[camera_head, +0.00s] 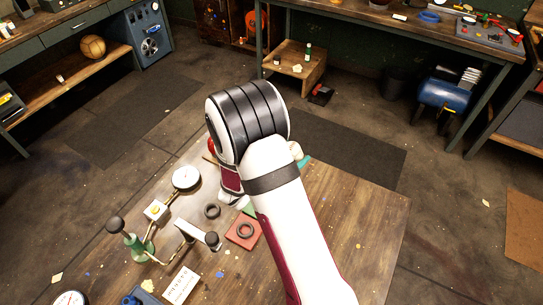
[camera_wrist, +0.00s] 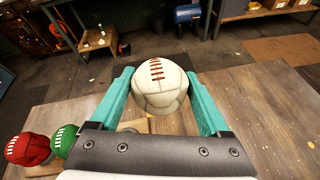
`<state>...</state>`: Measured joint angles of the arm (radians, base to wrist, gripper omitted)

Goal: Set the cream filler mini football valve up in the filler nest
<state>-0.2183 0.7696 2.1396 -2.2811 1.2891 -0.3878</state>
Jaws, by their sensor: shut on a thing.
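In the wrist view, the cream mini football (camera_wrist: 160,92) is between the two teal fingers of my gripper (camera_wrist: 160,84). The gripper is shut on it. Its brown lacing shows on the side towards the camera; I cannot make out the valve. In the head view my arm hides most of the gripper, and only a sliver of the cream ball (camera_head: 296,149) shows beside a teal finger. A red block with a dark ring (camera_head: 244,232) lies on the table and may be the filler nest; I cannot tell for sure.
A red ball (camera_wrist: 30,149) and a green ball (camera_wrist: 64,141) sit at the lower left in the wrist view. In the head view, a loose dark ring (camera_head: 212,211), a gauge (camera_head: 186,178) and a green pump (camera_head: 137,246) stand on the wooden table (camera_head: 370,225). The table's right side is clear.

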